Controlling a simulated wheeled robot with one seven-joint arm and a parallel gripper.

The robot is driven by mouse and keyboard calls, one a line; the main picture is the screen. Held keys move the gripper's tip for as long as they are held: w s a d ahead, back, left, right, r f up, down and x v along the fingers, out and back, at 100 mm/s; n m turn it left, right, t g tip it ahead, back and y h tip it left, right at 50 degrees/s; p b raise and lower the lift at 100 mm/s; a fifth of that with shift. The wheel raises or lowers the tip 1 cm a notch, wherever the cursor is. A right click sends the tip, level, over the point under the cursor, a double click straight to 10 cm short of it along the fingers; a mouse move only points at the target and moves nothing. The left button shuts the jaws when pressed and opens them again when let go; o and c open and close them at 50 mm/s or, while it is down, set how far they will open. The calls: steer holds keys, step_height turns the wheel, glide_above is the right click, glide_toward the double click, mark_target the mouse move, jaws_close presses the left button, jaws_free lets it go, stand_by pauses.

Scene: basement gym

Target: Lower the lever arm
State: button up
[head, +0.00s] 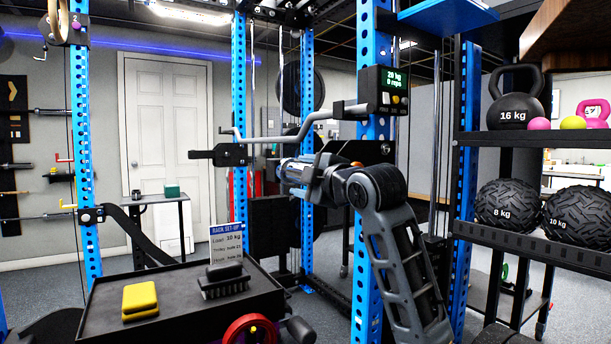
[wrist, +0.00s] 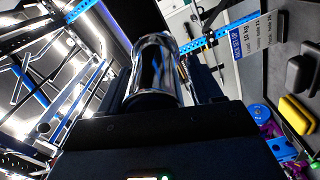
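My gripper (head: 294,171) is at mid-height beside the near right blue upright, pointing left in the head view. A shiny chrome cylinder (wrist: 155,72), which looks like a handle, stands between its dark fingers in the wrist view. The fingers are spread about as wide as the cylinder; I cannot tell whether they press on it. A dark arm-like piece (head: 375,150) at the upright lies behind my wrist and may be the lever arm; my arm hides much of it. A bent silver bar (head: 275,139) runs level above my gripper from a black bracket.
A display (head: 389,90) reading 20 kg, 0 reps is on the upright. A black-topped table (head: 185,285) with a yellow block (head: 139,299), a brush (head: 225,283) and a set-up card (head: 227,243) stands front left. A rack (head: 540,240) with weights stands at right.

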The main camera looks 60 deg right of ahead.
steer(key=shift+o, duration=1.3)
steer(key=v, duration=0.7)
steer(key=shift+s+a, duration=0.25)
steer(key=shift+s, duration=0.05)
